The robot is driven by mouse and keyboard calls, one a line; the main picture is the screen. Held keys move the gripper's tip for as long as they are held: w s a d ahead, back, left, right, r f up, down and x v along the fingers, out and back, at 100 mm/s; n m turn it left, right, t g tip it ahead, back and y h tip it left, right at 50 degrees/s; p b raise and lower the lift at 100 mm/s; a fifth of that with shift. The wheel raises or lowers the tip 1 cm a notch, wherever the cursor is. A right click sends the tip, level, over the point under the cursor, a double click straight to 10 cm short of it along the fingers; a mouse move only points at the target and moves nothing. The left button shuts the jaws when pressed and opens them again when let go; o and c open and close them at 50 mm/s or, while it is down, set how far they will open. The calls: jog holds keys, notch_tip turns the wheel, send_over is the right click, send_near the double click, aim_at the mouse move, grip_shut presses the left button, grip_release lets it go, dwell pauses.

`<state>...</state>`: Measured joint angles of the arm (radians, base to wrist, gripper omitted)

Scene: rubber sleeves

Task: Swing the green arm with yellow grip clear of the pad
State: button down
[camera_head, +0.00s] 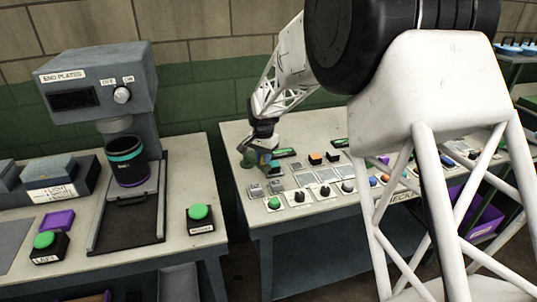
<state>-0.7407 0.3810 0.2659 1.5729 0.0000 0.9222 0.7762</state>
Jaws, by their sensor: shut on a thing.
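My gripper (261,155) is at the back left of the middle table, small and partly hidden by its own wrist. It is shut on a small part of a green piece (248,159), which shows at its left side. This piece appears to be the green arm. The yellow grip is hidden or too small to make out clearly between the fingers. I cannot tell the pad apart from the small grey plates (255,190) just in front of the gripper.
The middle table (240,209) carries several buttons, knobs and switches right of and in front of my gripper. At left stands a grey END PLATES machine (75,68) with a dark banded cylinder (130,172) and green push buttons (199,212). A purple bin (483,212) is at right.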

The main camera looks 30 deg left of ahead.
aim_at(252, 160)
jog(key=s+m, duration=0.1)
jog(key=s+a+m, duration=0.1)
jog(key=m, duration=0.1)
jog(key=s+a+m, duration=0.1)
jog(key=shift+s+a, duration=0.25)
jog(key=shift+s, duration=0.05)
jog(key=shift+s+a+m, duration=0.5)
jog(key=shift+a+m, duration=0.3)
jog(key=shift+m, duration=0.35)
jog(key=shift+s+a+m, duration=0.5)
jog(key=shift+a+m, duration=0.3)
jog(key=shift+m, duration=0.35)
jog(key=shift+r, duration=0.1)
jog(key=c, duration=1)
grip_release()
notch_tip(252, 160, up, 8)
